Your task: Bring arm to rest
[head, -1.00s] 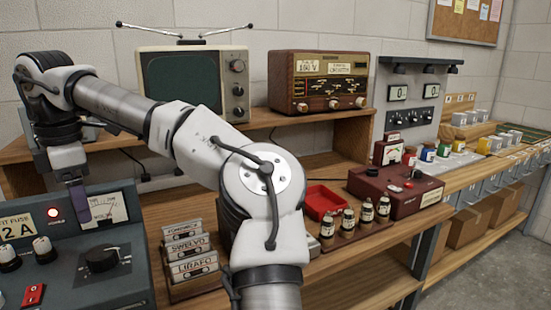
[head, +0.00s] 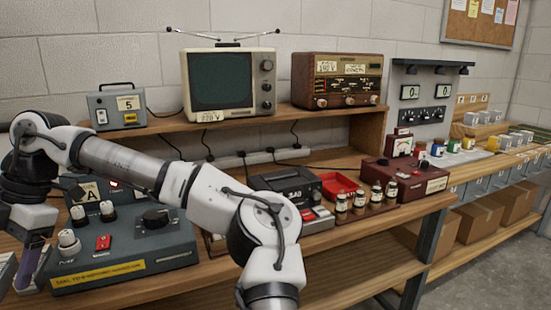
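My arm (head: 205,190) reaches across the picture from the bottom middle to the left edge. My gripper (head: 30,268) hangs down at the far left, beside the left end of a dark grey control box (head: 135,250). A purple-grey part shows at its tip; I cannot tell if this is a finger or something held. The gap between the fingers is not visible. The arm covers part of the bench and the back of the control box.
A wooden bench (head: 225,293) carries a tape device (head: 287,190), a red tray (head: 339,184), several small bottles (head: 375,198) and a maroon meter box (head: 425,180). On the shelf stand a grey box (head: 116,107), a television (head: 228,85) and a radio (head: 336,80). Floor shows at right.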

